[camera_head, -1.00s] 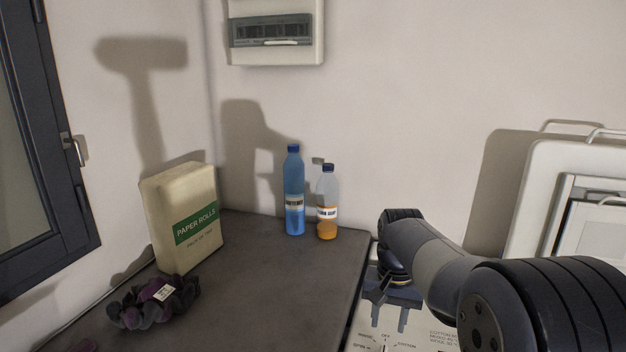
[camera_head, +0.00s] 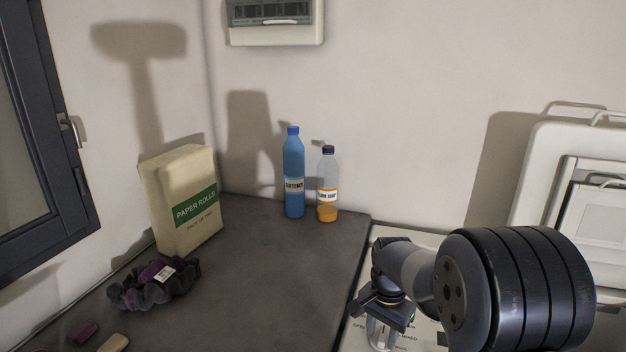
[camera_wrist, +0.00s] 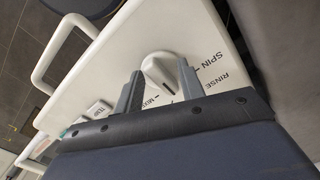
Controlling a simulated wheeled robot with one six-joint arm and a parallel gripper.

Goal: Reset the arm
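My arm reaches in from the right of the head view. My gripper (camera_head: 379,334) points down over the white top of a washing machine, right of the dark counter. In the wrist view my gripper (camera_wrist: 160,85) has its two grey fingers apart, with a white dial knob (camera_wrist: 160,74) showing between them. I cannot tell whether the fingers touch the knob. Print such as SPIN and RINSE surrounds the knob on the white panel (camera_wrist: 195,30).
The dark counter (camera_head: 275,290) holds a paper rolls pack (camera_head: 185,200), a dark scrunchie (camera_head: 150,285), a blue bottle (camera_head: 293,175) and an orange-filled bottle (camera_head: 328,190). A white raised lid (camera_head: 545,180) stands at the right. The counter's middle is clear.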

